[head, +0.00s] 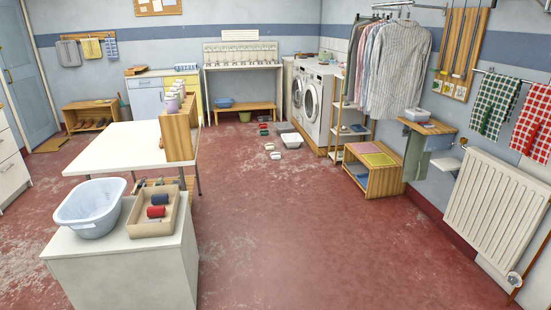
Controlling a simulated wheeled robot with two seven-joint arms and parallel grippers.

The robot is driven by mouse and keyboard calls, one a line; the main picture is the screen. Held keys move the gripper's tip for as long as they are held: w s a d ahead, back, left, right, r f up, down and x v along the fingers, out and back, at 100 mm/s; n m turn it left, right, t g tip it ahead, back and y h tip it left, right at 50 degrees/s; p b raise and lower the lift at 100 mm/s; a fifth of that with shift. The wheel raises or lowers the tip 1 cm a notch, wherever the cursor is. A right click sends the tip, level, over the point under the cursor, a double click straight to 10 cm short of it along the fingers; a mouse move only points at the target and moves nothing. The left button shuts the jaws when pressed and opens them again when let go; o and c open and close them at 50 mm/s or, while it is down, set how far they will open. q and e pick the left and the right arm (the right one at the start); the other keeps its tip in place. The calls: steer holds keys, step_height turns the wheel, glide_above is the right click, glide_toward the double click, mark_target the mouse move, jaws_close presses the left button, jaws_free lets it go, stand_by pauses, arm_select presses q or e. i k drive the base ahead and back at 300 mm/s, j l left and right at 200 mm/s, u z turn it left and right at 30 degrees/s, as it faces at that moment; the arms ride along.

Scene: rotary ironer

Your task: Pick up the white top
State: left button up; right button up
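I cannot pick out a plain white top for certain. Several garments hang on a wall rail at the right, the front one a pale grey-white striped shirt (401,70). Behind it hang pink, bluish and darker garments, mostly hidden. A pale blue laundry basket (90,207) stands on a white cabinet at the front left; I see no cloth in it. Neither of my grippers is in view.
Beside the basket, a wooden tray (141,231) holds red and dark rolls. A white table (110,150) stands behind. Two washing machines (311,103), a low wooden bench (372,176) and a radiator (492,208) line the right. Open red floor (310,235) lies between.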

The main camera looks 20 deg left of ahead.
mark_target(274, 156)
steer(key=i+u, duration=0.3)
steer(key=i+l+u, duration=0.2)
steer(key=i, duration=2.15)
steer(key=i+j+u, duration=0.1)
steer(key=i+u, duration=0.15)
steer(key=i, duration=0.95)
steer(key=i+l+u, duration=0.2)
steer(key=i, duration=1)
steer(key=i+z, duration=0.1)
steer(key=i, duration=0.5)
steer(key=i+z, duration=0.1)
steer(key=i, duration=0.5)
steer(key=i+j+z, duration=0.1)
steer(key=i, duration=0.5)
steer(key=i+j+z, duration=0.1)
steer(key=i+j, duration=0.15)
steer(key=i, duration=0.3)
steer(key=i+z, duration=0.35)
steer(key=i, duration=0.2)
steer(key=i+j+z, duration=0.2)
steer(key=i+z, duration=0.15)
steer(key=i, duration=0.2)
